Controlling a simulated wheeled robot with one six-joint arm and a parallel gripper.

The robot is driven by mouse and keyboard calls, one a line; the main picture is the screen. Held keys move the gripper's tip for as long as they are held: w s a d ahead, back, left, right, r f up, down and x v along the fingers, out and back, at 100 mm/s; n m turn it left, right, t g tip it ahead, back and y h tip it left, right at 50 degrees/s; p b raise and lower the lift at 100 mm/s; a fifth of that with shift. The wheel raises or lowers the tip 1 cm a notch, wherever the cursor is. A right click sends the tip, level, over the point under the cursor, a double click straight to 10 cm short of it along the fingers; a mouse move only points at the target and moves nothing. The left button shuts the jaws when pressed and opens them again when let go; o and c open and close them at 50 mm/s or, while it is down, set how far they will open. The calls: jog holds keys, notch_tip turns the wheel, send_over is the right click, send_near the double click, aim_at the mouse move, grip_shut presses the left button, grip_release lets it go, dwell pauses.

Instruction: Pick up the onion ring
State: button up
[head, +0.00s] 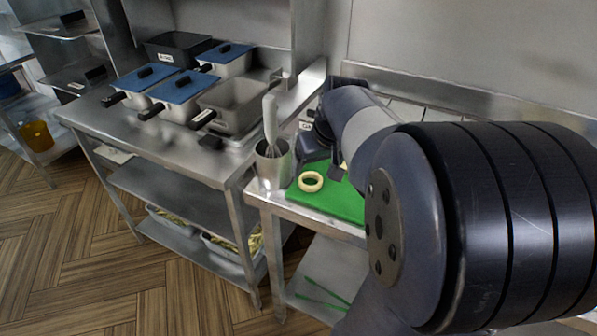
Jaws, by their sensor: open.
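The onion ring (311,181) is a pale cream ring lying flat on the left part of a green cutting board (349,204). My gripper (324,168) is dark and hangs above the board, just behind and to the right of the ring. It is apart from the ring as far as I can see. A bit of another pale piece (344,166) shows at the gripper's right, mostly hidden. My arm covers the right part of the board.
A metal cup (272,168) with a whisk (270,122) stands close to the ring's left. Left of it, a steel table (168,143) carries several pans, some with blue lids (183,87). A steel wall rises behind.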

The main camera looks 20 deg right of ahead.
aim_at(312, 177)
jog(key=x, duration=0.8)
jog(key=shift+w+f, duration=0.2)
jog(key=shift+w, duration=0.1)
jog(key=c, duration=0.9)
